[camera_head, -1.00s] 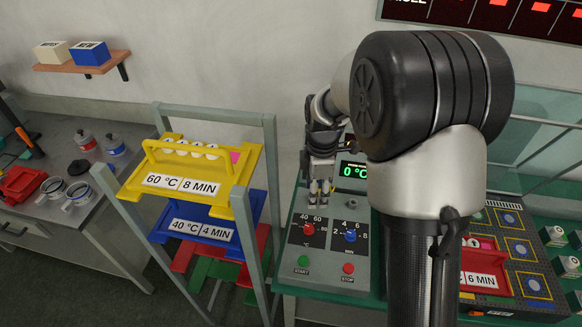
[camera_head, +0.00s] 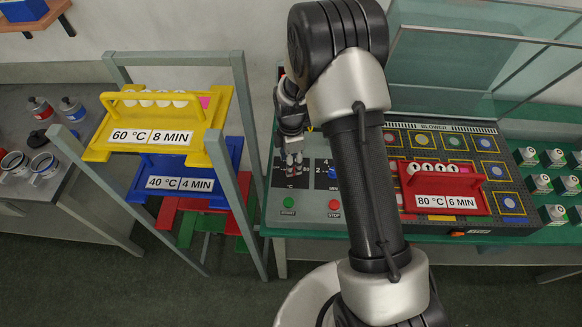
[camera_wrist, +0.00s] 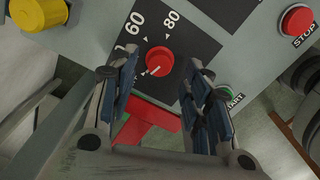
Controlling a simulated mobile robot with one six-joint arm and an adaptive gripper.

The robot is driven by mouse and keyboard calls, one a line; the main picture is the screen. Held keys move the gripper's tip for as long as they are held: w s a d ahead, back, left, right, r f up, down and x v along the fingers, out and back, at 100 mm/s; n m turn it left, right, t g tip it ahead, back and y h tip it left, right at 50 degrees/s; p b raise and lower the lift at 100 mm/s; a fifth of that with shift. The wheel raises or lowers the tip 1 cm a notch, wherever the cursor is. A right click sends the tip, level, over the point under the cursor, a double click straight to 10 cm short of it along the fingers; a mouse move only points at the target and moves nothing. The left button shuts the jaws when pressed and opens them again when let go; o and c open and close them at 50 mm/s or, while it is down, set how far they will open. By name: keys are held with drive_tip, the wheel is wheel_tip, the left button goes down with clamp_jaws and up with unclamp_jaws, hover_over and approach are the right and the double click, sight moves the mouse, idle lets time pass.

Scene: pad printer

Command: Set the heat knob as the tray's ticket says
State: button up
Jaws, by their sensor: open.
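A red tray (camera_head: 470,196) stands on the blower unit, and its ticket (camera_head: 445,201) reads 80 °C, 6 MIN. The red heat knob (camera_wrist: 160,61) is on a dark panel, with 60 and 80 printed beside it. Its white pointer line faces lower left in the wrist view, away from the 80; the mark there is partly hidden by my left finger. My gripper (camera_wrist: 162,70) is open, its fingers to either side of the knob in that view; contact cannot be told. In the head view my gripper (camera_head: 293,163) hides the heat knob.
The time dial (camera_head: 331,172) is right of my gripper, partly covered by my arm. Green START (camera_head: 288,202) and red STOP (camera_head: 334,204) buttons sit below. A rack at left holds a yellow tray (camera_head: 158,108), a blue tray (camera_head: 188,171) and others.

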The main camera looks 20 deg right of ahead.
drive_tip(key=shift+f, duration=1.45)
clamp_jaws()
